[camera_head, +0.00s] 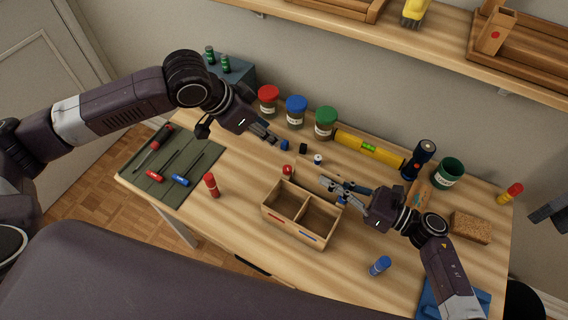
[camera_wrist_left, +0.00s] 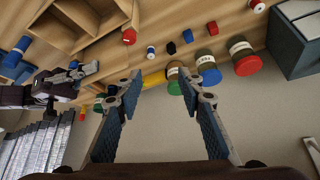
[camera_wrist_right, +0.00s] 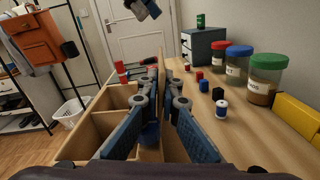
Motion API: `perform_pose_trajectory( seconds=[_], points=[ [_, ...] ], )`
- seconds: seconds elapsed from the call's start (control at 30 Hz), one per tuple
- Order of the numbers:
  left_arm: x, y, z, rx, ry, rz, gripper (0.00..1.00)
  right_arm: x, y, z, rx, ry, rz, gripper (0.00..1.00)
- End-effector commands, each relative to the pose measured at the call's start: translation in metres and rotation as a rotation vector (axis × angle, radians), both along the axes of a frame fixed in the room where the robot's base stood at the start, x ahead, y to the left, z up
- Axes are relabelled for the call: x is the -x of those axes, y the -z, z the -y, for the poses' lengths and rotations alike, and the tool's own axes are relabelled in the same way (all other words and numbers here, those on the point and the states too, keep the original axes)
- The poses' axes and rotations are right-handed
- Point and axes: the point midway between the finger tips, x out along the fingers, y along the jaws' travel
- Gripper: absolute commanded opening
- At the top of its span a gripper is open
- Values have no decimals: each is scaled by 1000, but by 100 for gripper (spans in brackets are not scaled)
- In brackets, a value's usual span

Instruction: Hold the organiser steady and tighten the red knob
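The wooden organiser (camera_head: 300,215) sits mid-desk, with two empty-looking compartments and a red and a blue mark on its front. It also shows in the left wrist view (camera_wrist_left: 75,25). The small red knob (camera_head: 287,171) stands at its back left corner; whether it touches the organiser is hard to tell. It shows in the left wrist view (camera_wrist_left: 129,36). My right gripper (camera_head: 328,185) is at the organiser's back right, its fingers close together on either side of the wooden wall in the right wrist view (camera_wrist_right: 160,80). My left gripper (camera_head: 272,140) is open and empty, above and behind the knob.
Small blue, black and white pieces (camera_head: 318,160) lie behind the organiser. Jars (camera_head: 296,112) and a yellow level (camera_head: 368,148) line the back. A red bottle (camera_head: 211,185) stands left, near a tool mat (camera_head: 170,165).

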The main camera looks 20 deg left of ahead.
Motion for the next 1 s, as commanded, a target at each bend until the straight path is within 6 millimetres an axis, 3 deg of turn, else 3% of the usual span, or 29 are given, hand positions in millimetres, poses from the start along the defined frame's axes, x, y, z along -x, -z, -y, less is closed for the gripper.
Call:
perform_pose_trajectory(
  seconds=[0.2, 0.43, 1.0],
  points=[
    [38, -11, 11, -69, 117, -112, 35, 1, 4, 1, 6, 2, -4, 0],
    [48, -5, 15, -91, 155, -148, 35, 1, 4, 1, 5, 2, -5, 0],
    [25, 87, 45, -90, 152, -147, 35, 1, 4, 1, 6, 1, -4, 0]
  ],
)
